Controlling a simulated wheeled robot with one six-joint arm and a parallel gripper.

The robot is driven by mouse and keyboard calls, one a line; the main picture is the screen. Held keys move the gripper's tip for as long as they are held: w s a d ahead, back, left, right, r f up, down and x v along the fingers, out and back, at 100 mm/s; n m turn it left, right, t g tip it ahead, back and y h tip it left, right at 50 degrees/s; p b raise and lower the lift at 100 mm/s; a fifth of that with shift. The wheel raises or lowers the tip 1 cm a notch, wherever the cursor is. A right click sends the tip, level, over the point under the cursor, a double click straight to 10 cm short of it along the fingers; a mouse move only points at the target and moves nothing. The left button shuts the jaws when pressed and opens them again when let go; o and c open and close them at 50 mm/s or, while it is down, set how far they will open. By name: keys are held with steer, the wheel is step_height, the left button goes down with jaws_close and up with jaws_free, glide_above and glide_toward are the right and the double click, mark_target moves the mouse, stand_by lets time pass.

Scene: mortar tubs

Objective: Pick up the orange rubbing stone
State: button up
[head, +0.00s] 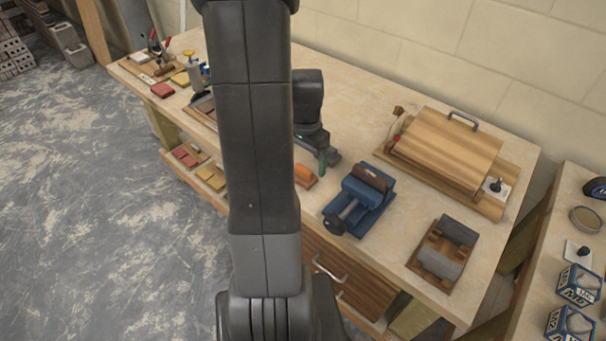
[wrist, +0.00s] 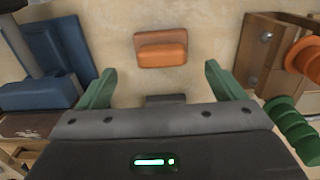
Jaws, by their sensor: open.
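The orange rubbing stone (wrist: 161,49) lies flat on the light workbench in the wrist view, just beyond and between my open fingers. In the head view the orange stone (head: 305,176) sits near the bench's front edge, partly hidden by my arm. My gripper (wrist: 160,88) has its two green fingers spread wide with nothing between them. In the head view my gripper (head: 323,160) is close behind the stone, mostly hidden by the arm.
A blue vise (head: 362,200) stands right of the stone; it also shows in the wrist view (wrist: 57,50). A wooden rack (wrist: 262,50) with orange and green round parts is on the other side. A wooden box (head: 445,148) and a grey-roller holder (head: 443,250) stand farther right.

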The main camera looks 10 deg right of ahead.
mark_target(303, 168)
steer(key=f, duration=0.4)
steer(key=shift+s+a+p, duration=0.2)
steer(key=shift+a+p, duration=0.15)
steer(key=shift+f, duration=0.5)
steer(key=shift+c, duration=0.4)
steer(key=c, duration=1.1)
